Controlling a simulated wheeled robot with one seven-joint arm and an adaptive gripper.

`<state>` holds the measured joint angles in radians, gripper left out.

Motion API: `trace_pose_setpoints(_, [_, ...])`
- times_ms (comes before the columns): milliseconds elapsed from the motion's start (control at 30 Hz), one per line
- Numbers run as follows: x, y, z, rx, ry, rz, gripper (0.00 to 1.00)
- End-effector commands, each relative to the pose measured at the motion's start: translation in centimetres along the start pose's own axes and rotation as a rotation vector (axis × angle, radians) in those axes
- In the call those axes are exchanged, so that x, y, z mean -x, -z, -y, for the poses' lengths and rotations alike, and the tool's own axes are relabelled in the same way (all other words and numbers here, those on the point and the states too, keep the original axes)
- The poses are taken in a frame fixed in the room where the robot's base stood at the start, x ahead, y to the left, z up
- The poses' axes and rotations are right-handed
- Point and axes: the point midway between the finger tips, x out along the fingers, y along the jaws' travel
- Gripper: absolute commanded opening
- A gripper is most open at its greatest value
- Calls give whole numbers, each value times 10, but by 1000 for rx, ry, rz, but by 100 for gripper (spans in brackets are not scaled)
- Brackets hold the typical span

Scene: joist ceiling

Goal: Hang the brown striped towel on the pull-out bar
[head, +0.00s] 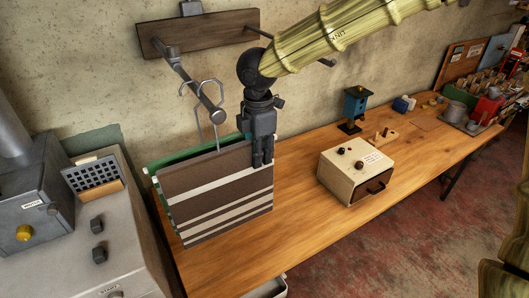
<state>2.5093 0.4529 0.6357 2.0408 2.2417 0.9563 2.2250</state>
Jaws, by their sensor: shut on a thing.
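The brown striped towel (205,182) has white bands across its lower part and hangs spread out above the left end of the bench. My gripper (262,163) is shut on its top edge near the right corner. The grey metal pull-out bar (194,88) juts forward from a dark wooden wall board (205,33), up and left of my gripper. The towel hangs below the bar and looks apart from it. A wire hook (201,90) hangs at the bar and reaches down towards the towel's top.
A grey machine (110,225) stands close at left. The bench front is clear between towel and box.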

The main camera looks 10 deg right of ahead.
Motion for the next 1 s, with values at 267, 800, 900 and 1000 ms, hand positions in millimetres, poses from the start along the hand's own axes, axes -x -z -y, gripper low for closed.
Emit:
trace_pose_setpoints(267, [-1,17,0,1,-1,0,0])
trace_pose_setpoints(800, [-23,17,0,0,0,0,0])
trace_pose_setpoints(900, [-24,17,0,0,-1,0,0])
trace_pose_setpoints(1000, [-24,17,0,0,-1,0,0])
